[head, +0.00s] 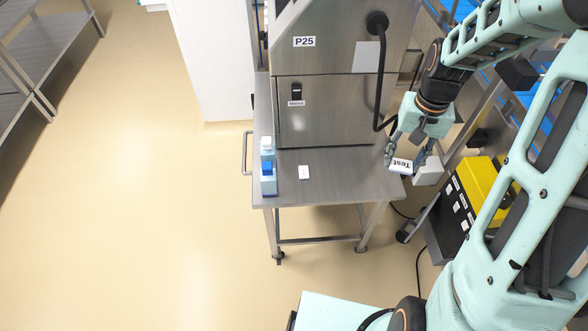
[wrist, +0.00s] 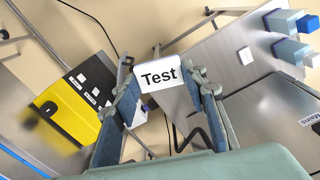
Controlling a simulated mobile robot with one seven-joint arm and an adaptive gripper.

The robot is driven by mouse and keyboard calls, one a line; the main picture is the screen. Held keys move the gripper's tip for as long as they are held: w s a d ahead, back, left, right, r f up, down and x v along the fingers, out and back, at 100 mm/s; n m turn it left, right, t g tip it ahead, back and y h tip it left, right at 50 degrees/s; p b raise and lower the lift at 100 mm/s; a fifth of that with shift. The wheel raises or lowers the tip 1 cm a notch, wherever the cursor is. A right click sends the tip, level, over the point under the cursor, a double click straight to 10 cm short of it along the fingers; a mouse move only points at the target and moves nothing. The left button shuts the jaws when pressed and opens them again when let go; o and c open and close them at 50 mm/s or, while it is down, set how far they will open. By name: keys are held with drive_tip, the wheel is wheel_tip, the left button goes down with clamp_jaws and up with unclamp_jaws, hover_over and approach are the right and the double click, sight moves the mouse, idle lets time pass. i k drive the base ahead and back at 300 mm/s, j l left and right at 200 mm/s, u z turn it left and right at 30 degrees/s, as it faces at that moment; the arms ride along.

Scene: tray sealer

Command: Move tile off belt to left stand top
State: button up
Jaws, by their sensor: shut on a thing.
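A white tile marked "Test" (head: 401,166) is between the fingers of my gripper (head: 404,160), which is shut on it. In the wrist view the tile (wrist: 160,75) is gripped at its two sides, with the lettering facing the camera. In the head view the gripper holds it in the air near the right end of the steel stand top (head: 335,187). The stand top also shows in the wrist view (wrist: 228,65). The blue belt (head: 540,95) is at the right, partly hidden behind my arm.
Two blue and white bottles (head: 268,178) and a small white piece (head: 304,172) stand on the left part of the stand top. The steel machine marked P25 (head: 312,110) rises behind. A yellow and black control box (head: 477,190) is to the right. The stand top's middle is clear.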

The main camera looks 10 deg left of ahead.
sight(293, 175)
drive_tip(key=i+j, duration=0.15)
drive_tip(key=j, duration=0.2)
drive_tip(key=i+j, duration=0.1)
drive_tip(key=j, duration=0.25)
drive_tip(key=i+j, duration=0.15)
drive_tip(key=j, duration=0.15)
drive_tip(key=i+j, duration=0.15)
drive_tip(key=j, duration=0.2)
